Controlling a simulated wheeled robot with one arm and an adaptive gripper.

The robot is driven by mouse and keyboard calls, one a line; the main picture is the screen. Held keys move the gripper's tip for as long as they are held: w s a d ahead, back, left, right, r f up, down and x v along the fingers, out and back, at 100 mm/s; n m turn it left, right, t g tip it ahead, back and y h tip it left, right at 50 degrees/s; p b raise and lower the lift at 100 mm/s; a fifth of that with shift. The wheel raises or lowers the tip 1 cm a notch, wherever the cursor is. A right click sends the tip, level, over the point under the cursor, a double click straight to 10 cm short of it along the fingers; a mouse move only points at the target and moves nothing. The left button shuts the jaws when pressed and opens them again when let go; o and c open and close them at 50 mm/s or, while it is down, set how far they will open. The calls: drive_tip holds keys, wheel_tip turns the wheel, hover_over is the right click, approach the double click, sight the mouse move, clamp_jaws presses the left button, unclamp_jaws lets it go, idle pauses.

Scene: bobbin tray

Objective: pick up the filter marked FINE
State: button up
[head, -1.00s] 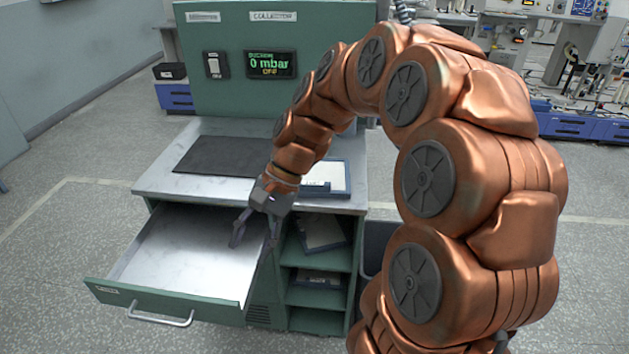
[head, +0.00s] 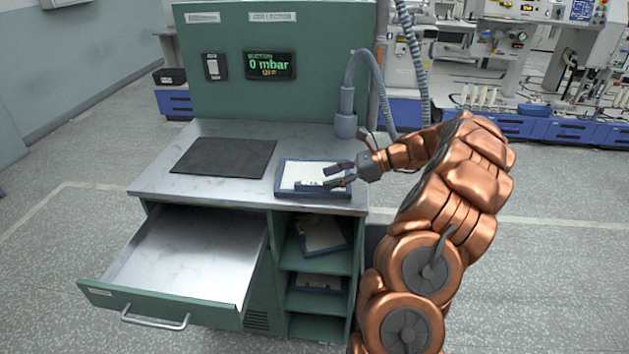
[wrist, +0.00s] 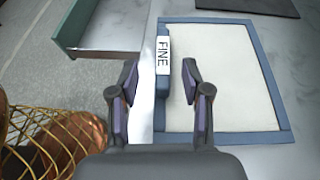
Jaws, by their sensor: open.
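The filter marked FINE (wrist: 235,75) is a white pad in a blue frame, with a raised blue grip bar (wrist: 162,80) along its left edge in the wrist view. A white label on the bar reads FINE. The filter (head: 300,173) lies flat on the steel benchtop at the front right in the head view. My gripper (head: 327,179) is open over it. In the wrist view my gripper (wrist: 160,75) has one finger on either side of the bar, with visible gaps. I cannot tell the height of the fingertips over the bar.
An empty drawer (head: 185,255) stands open at the front left. A dark mat (head: 225,157) lies left of the filter. The shelves below hold another framed filter (head: 320,235) and a further item (head: 318,282). A grey hose (head: 346,110) stands behind. The display (head: 270,65) reads 0 mbar.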

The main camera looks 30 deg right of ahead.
sight(314, 183)
drive_tip(key=shift+d+f+m+t, duration=0.25)
drive_tip(key=shift+d+m+t, duration=0.05)
drive_tip(key=shift+d, duration=0.25)
drive_tip(key=p+x, duration=0.1)
drive_tip(key=x, duration=0.5)
drive_tip(key=shift+a+r, duration=0.1)
drive_tip(key=shift+a, duration=0.3)
drive_tip(key=shift+w+a+f, duration=0.25)
drive_tip(key=shift+w+a, duration=0.05)
drive_tip(key=shift+a, duration=0.05)
clamp_jaws()
